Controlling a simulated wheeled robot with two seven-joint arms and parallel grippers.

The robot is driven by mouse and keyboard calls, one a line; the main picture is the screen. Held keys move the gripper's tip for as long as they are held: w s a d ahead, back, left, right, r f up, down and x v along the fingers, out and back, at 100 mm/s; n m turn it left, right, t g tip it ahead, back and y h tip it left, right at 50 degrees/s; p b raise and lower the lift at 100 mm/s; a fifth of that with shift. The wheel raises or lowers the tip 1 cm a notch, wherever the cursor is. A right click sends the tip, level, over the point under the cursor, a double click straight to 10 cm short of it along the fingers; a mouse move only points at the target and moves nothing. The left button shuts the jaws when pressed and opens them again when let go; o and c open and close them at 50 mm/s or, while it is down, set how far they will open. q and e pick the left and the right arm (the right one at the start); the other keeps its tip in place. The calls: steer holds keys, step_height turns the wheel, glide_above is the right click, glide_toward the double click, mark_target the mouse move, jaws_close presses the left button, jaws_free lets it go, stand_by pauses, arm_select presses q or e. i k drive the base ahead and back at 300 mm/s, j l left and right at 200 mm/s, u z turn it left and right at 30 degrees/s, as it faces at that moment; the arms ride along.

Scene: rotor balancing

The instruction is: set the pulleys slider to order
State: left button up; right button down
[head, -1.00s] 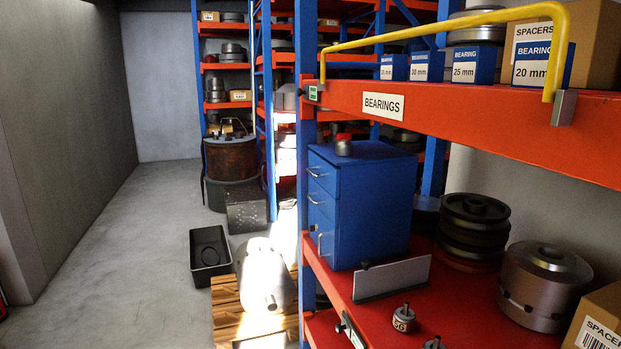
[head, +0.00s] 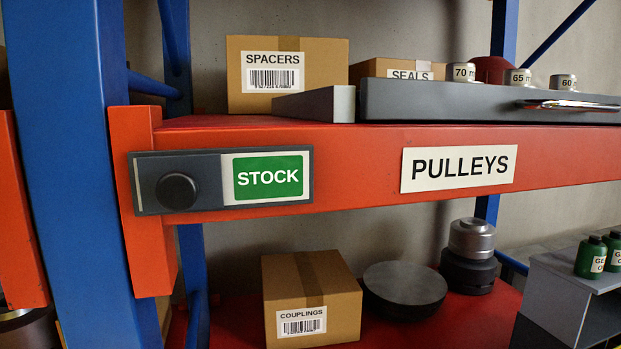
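The pulleys slider (head: 220,202) is a dark grey holder on the front of the orange shelf beam, at the left end. Its dark cover with a round black knob (head: 177,191) is at the left side. A green field reading STOCK (head: 268,177) shows at the right side. The PULLEYS label (head: 458,168) is on the same beam, to the right of the slider. Neither of my grippers is in view, and nothing touches the knob.
A blue upright (head: 75,180) stands left of the slider. A spacers box (head: 287,95) and a dark grey tray (head: 460,103) with a handle are on the shelf above. A couplings box (head: 312,300) stands below. The space before the slider looks clear.

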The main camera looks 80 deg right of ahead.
mark_target(176, 184)
steer(key=k+z, duration=0.15)
steer(key=z, duration=1.4)
